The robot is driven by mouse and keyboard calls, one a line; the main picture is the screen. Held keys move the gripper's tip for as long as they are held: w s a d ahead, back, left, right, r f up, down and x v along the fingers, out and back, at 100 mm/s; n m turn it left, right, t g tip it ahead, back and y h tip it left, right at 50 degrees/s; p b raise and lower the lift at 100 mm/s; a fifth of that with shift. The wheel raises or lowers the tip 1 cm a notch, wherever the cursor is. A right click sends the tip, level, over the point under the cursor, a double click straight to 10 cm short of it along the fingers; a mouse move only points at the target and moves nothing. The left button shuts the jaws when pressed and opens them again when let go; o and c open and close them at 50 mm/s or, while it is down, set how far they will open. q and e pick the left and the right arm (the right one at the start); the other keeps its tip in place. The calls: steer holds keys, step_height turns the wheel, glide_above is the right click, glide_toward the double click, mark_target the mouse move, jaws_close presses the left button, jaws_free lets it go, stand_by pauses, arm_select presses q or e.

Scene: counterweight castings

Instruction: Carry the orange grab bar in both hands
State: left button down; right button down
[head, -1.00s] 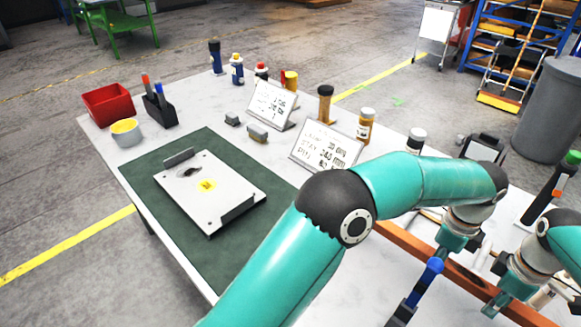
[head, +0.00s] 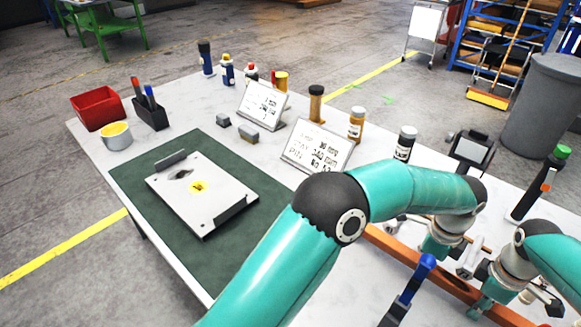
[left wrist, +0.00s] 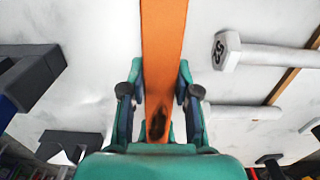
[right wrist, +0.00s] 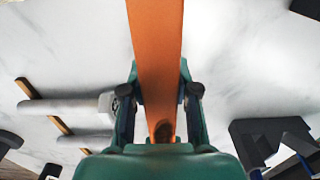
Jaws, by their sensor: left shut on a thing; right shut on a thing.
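The orange grab bar (head: 393,247) runs diagonally at the lower right of the head view, partly hidden by my arms. My left gripper (head: 434,254) is shut on the bar; in the left wrist view the bar (left wrist: 163,45) passes between its fingers (left wrist: 160,98). My right gripper (head: 480,305) is shut on the bar further along, toward the lower right. In the right wrist view the bar (right wrist: 156,45) lies between its fingers (right wrist: 160,98). I cannot tell how far the bar is above the table.
A grey plate (head: 205,187) lies on a green mat (head: 150,225). Sign stands (head: 318,146), bottles (head: 356,124) and a red bin (head: 97,108) stand on the table. A blue-handled tool (head: 412,285) is close beside the bar. Pale hex-headed rods (left wrist: 265,55) lie near the grippers.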

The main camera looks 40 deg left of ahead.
arm_select(q)
steer(key=shift+f, duration=0.2)
arm_select(e)
steer(key=shift+f, duration=0.2)
arm_select(q)
steer(key=c, duration=0.8)
jaws_free()
steer(key=shift+c, duration=0.2)
arm_select(e)
steer(key=c, duration=0.9)
jaws_free()
steer(key=shift+o, duration=0.2)
steer(key=shift+r, duration=0.35)
arm_select(q)
step_height(320, 180, up, 12)
arm_select(e)
step_height(320, 180, up, 11)
steer(key=shift+r, duration=0.15)
